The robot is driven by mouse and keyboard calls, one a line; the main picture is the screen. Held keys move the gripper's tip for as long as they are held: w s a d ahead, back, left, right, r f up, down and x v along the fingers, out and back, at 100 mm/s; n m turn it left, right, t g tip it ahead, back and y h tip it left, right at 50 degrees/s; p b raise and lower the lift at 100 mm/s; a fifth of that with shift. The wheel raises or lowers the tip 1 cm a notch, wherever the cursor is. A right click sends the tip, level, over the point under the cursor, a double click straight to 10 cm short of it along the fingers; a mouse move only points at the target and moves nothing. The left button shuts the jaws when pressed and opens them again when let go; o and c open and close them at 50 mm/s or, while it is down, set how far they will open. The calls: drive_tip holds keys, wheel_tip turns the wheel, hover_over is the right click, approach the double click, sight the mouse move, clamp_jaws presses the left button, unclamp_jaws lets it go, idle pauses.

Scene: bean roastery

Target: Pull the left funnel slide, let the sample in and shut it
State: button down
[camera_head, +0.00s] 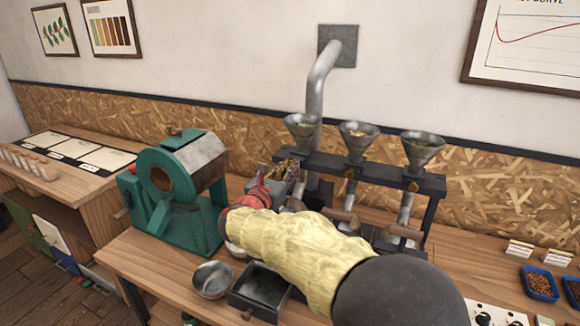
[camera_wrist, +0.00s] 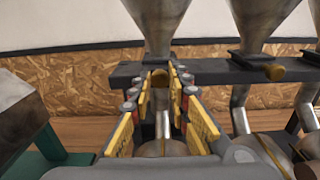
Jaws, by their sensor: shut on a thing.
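The left funnel (camera_head: 303,128) is a grey metal cone above a dark rack bar; some contents show inside its rim. It also shows at the top of the wrist view (camera_wrist: 155,22). Its slide has a small brass knob (camera_wrist: 160,78) at the front of the bar. My gripper (camera_head: 286,170) reaches the rack below this funnel. In the wrist view its yellow-padded fingers (camera_wrist: 161,88) stand on both sides of the knob and are shut on it. My arm and fingers hide the knob in the head view. How far the slide is out, I cannot tell.
The middle funnel (camera_head: 358,140) and right funnel (camera_head: 422,148) stand close on the right, with their own knobs. A green roaster (camera_head: 180,185) stands left of my gripper. A metal bowl (camera_head: 212,279) and a dark tray (camera_head: 240,297) lie in front.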

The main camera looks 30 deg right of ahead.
drive_tip(key=shift+v, duration=1.25)
drive_tip(key=c, duration=1.8)
unclamp_jaws()
drive_tip(key=shift+o, duration=0.6)
drive_tip(key=v, duration=1.2)
drive_tip(key=shift+c, duration=0.4)
